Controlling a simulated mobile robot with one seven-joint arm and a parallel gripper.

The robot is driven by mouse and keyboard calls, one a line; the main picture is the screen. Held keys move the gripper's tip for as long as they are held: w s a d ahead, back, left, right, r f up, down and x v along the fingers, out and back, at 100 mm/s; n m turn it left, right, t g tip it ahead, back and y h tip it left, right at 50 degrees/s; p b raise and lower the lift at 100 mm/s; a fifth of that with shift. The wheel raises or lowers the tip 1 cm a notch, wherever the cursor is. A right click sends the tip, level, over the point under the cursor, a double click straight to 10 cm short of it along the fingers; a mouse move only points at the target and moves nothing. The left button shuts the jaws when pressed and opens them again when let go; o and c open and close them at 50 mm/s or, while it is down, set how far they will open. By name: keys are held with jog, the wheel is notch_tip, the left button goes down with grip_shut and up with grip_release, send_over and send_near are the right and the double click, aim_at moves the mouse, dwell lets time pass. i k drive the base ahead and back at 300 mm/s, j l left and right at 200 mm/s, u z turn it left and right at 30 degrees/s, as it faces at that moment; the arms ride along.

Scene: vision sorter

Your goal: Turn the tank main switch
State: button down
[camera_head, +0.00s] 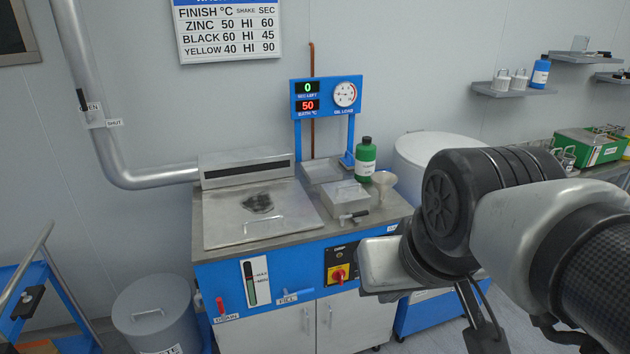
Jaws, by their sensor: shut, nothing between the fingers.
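The tank main switch (339,275) is a red rotary knob on a yellow plate. It sits on a black panel on the blue front of the tank bench (375,241). My gripper (484,328) hangs below my wrist at the lower right, pointing down, shut and empty. It is to the right of the switch and apart from it. The knob's exact angle is too small to read surely.
A red drain handle (220,306) and a blue fill handle (298,291) are left of the switch. The tank lid (287,216) is closed. A green bottle (365,159) stands on the bench. A grey bin (157,312) stands at lower left.

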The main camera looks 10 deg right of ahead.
aim_at(339, 274)
jog(key=i+j+z, duration=0.1)
jog(key=j+z, duration=0.15)
jog(key=z, duration=0.2)
jog(key=i+j, duration=0.35)
jog(key=i+j+u, duration=0.1)
jog(key=i+j, duration=0.25)
jog(key=j, duration=0.25)
jog(key=k+u, duration=0.1)
jog(key=k+l, duration=0.05)
jog(key=k, duration=0.05)
